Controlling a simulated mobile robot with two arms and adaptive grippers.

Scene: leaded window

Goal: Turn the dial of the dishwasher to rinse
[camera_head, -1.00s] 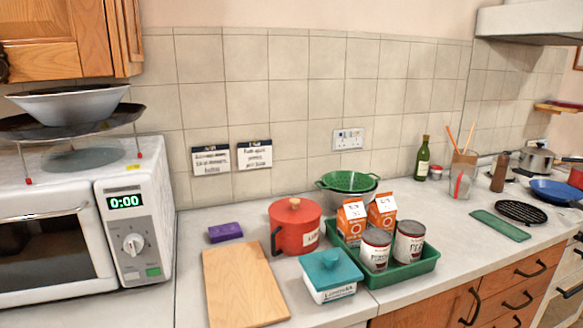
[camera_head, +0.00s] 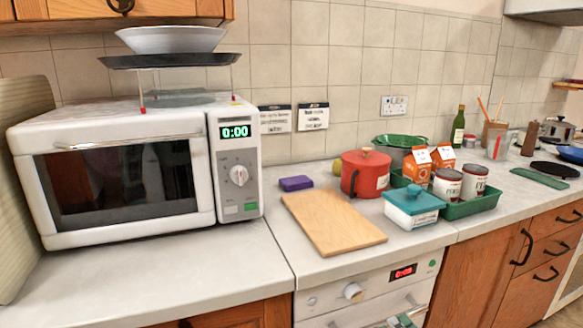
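A white appliance front (camera_head: 325,298), which looks like the dishwasher, shows under the counter at the bottom of the head view. Its white round dial (camera_head: 352,291) sits on the upper panel, left of a red lit display (camera_head: 403,272). The dial's markings are too small to read, so its setting cannot be told. A handle crosses the panel below, partly cut off by the frame's lower edge. Neither of my grippers is in view.
A white microwave (camera_head: 125,170) with its own dial stands on the counter at left. A wooden board (camera_head: 333,223), a purple sponge (camera_head: 296,183), a red pot (camera_head: 365,174), a teal-lidded box (camera_head: 414,207) and a green tray (camera_head: 470,208) stand above the appliance. Wooden drawers are at right.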

